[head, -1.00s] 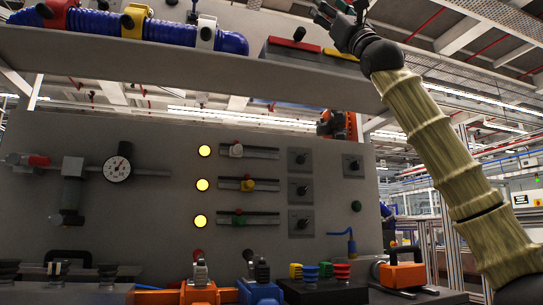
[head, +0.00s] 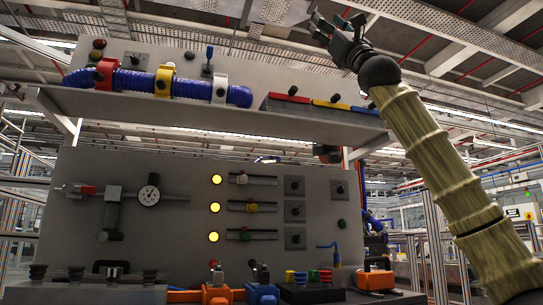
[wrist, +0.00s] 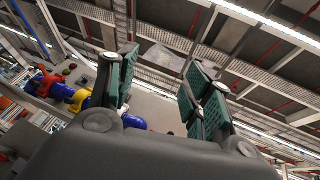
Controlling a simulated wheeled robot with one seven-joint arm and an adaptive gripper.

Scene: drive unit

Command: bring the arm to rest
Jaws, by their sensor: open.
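My gripper (head: 337,26) is raised at the upper right of the head view, above and in front of the shelf's right end. My arm slants up to it from the lower right corner. In the wrist view the two fingers with green pads (wrist: 158,92) stand apart with nothing between them. The gripper touches nothing that I can see.
The drive unit's grey panel (head: 80,215) carries a gauge (head: 149,195), three lit yellow lamps and sliders. A shelf (head: 200,119) above holds a blue hose (head: 135,81) with clamps. Orange and blue devices stand at the bottom. Space around the gripper is free.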

